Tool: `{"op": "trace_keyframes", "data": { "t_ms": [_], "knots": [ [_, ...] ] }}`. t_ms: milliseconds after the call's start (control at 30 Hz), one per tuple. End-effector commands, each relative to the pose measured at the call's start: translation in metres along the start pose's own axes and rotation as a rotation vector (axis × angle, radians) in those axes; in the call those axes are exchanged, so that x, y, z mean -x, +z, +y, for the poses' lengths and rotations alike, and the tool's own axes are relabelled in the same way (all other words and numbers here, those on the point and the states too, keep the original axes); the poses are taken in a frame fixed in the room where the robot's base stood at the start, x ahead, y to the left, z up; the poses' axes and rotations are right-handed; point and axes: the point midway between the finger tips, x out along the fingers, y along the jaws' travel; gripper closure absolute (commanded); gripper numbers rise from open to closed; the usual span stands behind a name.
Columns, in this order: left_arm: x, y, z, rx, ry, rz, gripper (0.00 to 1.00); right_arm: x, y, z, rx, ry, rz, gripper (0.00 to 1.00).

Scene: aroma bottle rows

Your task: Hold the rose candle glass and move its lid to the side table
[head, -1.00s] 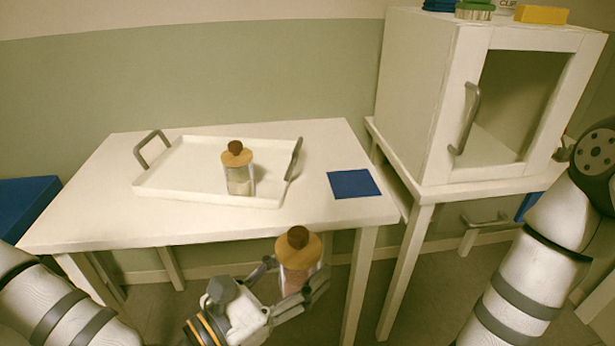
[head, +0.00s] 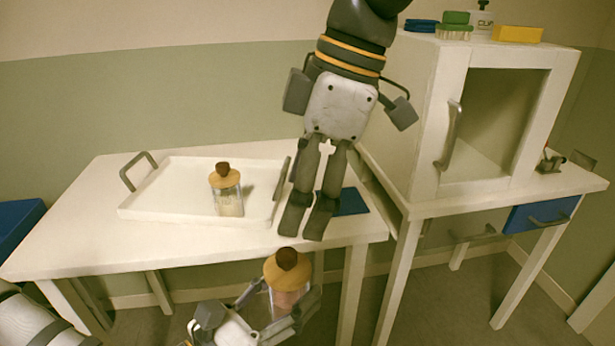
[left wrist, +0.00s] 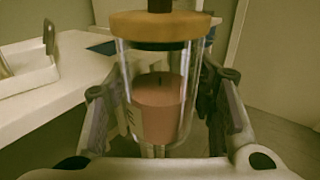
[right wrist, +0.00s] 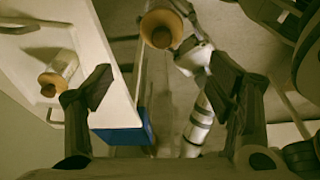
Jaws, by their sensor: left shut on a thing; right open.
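The rose candle glass (head: 287,299) is upright in my left gripper (head: 283,304), in front of the table edge. A pink candle (left wrist: 160,108) shows inside the clear glass in the left wrist view. Its round wooden lid (head: 286,268) with a dark knob sits on top; it also shows in the left wrist view (left wrist: 150,27) and at the top of the right wrist view (right wrist: 161,30). My right gripper (head: 306,222) is open and empty, pointing down above and behind the lid, apart from it. In the right wrist view its fingers (right wrist: 165,88) are wide apart.
A white table (head: 80,245) carries a white tray (head: 150,212) with a second lidded jar (head: 228,198). A blue mat (head: 351,203) lies at the table's right, partly hidden by my right gripper. A white cabinet (head: 425,120) stands on another table (head: 470,205) at right.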

Motion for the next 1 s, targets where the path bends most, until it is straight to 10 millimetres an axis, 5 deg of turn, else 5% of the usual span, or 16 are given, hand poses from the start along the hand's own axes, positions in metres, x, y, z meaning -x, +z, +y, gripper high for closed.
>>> {"op": "trace_keyframes", "data": {
  "t_ms": [400,800,1000],
  "knots": [
    [0.0,0.001,0.0,0.0,0.0,-0.002,1.0,-0.092,0.001,0.0,-0.004,-0.003,-0.001,0.25],
    [0.0,0.001,0.0,-0.001,0.0,-0.002,1.0,-0.104,0.001,0.0,-0.004,-0.001,0.001,0.25],
    [0.0,0.001,0.0,-0.001,-0.001,-0.003,1.0,-0.104,0.001,0.0,-0.004,0.0,0.0,0.7]
  ]
}}
